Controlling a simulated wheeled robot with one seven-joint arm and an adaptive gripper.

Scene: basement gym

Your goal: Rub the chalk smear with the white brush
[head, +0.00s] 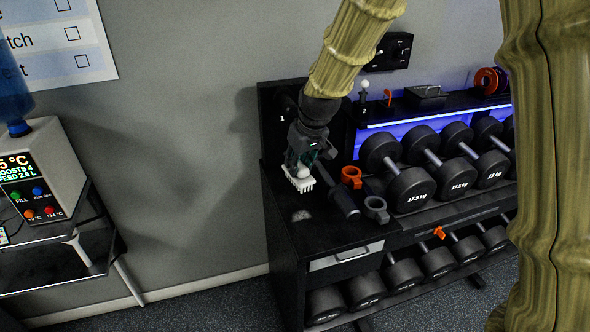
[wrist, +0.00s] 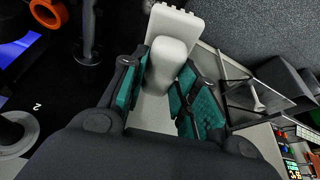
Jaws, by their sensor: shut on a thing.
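The white brush (head: 299,184) is held in my gripper (head: 309,162), over the left end of the black rack top (head: 284,205). Its bristles point down. In the wrist view the white brush (wrist: 172,62) lies between the teal pads of my gripper (wrist: 158,90), which is shut on its handle. The chalk smear (head: 301,215) is a small pale patch on the rack top, just in front of and below the brush. The brush looks apart from the smear; its exact height is hard to tell. The smear does not show in the wrist view.
A dark cylindrical handle (head: 344,202), an orange ring clamp (head: 351,177) and a grey one (head: 377,209) lie right of the smear. Dumbbells (head: 407,185) fill the rack further right. A drawer (head: 345,256) is below. A dispenser (head: 42,175) stands at left.

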